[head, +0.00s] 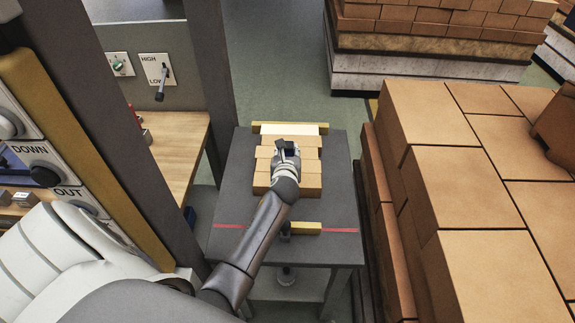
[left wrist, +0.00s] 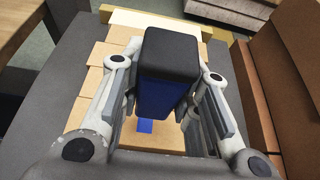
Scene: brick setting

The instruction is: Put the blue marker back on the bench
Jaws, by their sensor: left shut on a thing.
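The blue marker (left wrist: 165,85), a chunky block with a black top and blue body, stands between the fingers of my left gripper (left wrist: 165,100), which is shut on it. In the head view my left gripper (head: 285,150) is over the tan bricks (head: 308,183) on a grey table (head: 330,205); the marker's dark top (head: 291,151) shows there. A small blue patch (left wrist: 145,126) shows below the marker; I cannot tell whether it is its tip or a mark on the brick. A wooden-topped bench (head: 180,140) stands at left. My right gripper is not in view.
A yellow block (head: 305,228) lies by the red line near the grey table's front. A large brick stack (head: 465,190) stands close at right. A grey post (head: 212,70) and a panel with a HIGH/LOW lever (head: 158,75) stand at left.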

